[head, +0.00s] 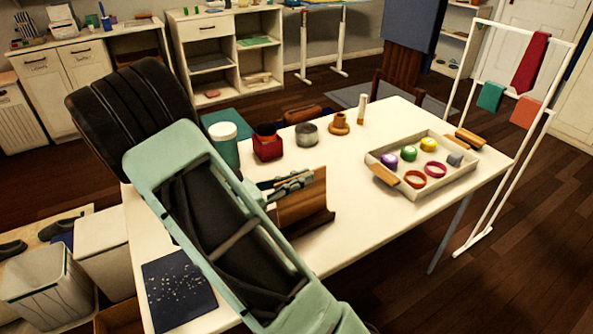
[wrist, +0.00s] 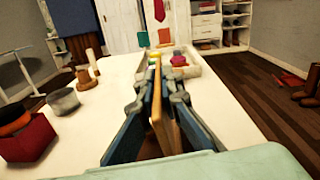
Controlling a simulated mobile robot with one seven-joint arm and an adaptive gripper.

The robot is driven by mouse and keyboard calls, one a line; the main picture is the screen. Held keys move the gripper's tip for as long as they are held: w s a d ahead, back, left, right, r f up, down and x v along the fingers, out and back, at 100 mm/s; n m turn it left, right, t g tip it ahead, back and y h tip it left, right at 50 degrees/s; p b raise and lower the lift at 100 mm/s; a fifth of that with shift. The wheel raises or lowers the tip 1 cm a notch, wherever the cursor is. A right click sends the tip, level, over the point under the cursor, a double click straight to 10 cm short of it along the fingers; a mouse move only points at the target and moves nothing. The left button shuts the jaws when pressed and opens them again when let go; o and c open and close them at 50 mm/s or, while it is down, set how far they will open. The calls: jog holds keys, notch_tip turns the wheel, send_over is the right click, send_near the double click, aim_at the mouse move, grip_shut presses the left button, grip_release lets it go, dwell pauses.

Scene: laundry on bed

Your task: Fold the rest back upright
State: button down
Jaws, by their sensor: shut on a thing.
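The rest is a brown wooden panel (head: 304,202) with a darker ledge at its foot, standing on the white table. It looks close to upright; its exact tilt is hard to tell. My gripper (head: 298,181) is at the panel's upper part, with its fingers shut on it. In the wrist view the panel shows as a thin tan edge (wrist: 158,112) between the two dark fingers of my gripper (wrist: 161,82). My arm hides the left side of the rest in the head view.
On the white table (head: 365,218), a red pot (head: 267,147), a grey tin (head: 306,134) and a teal jar (head: 226,150) stand behind the rest. A tray (head: 445,184) of small items lies to the right. Bare tabletop separates rest and tray.

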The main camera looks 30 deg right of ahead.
jog(key=shift+s+r+p, duration=0.1)
jog(key=shift+s+p, duration=0.2)
jog(key=shift+s, duration=0.15)
dwell(1.2)
jog(key=c, duration=2.1)
grip_release()
jog(key=a, duration=1.2)
jog(key=shift+s, duration=0.3)
